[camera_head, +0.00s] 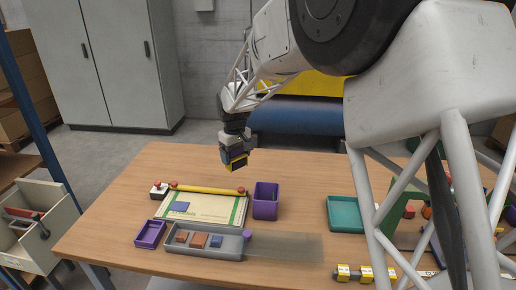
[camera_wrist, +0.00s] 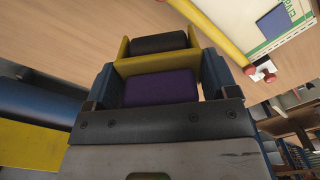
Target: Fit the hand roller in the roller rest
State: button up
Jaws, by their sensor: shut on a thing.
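My gripper (camera_head: 233,149) is shut on the hand roller (camera_head: 237,163), above the back part of the table. In the wrist view, the hand roller (camera_wrist: 160,88) has a purple block between the two blue fingers, with a yellow frame and a black roller beyond them. The hand roller is clear of the table. I cannot tell for certain which thing is the roller rest. An open purple box (camera_head: 265,208) stands right of the printed sack, and a low purple tray (camera_head: 150,234) lies at the front left.
A cream sack (camera_head: 215,212) lies under a yellow bar (camera_head: 207,190) with red knobs. A grey tray (camera_head: 188,250) holds small blocks. A teal tray (camera_head: 343,214) and yellow-and-grey parts (camera_head: 352,274) are at the right. The table (camera_head: 300,180) is bare beside the purple box.

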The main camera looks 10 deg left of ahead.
jog(key=s+a+f+n, duration=0.2)
jog(key=s+a+n, duration=0.2)
jog(key=s+a, duration=0.8)
jog(key=n, duration=0.5)
send_over(151, 236)
jog(key=shift+f, duration=0.85)
jog(key=shift+w+f, duration=0.1)
jog(key=shift+f, duration=0.1)
jog(key=shift+f, duration=2.15)
jog(key=shift+f, duration=1.55)
jog(key=o, duration=0.8)
jog(key=shift+r, duration=3.9)
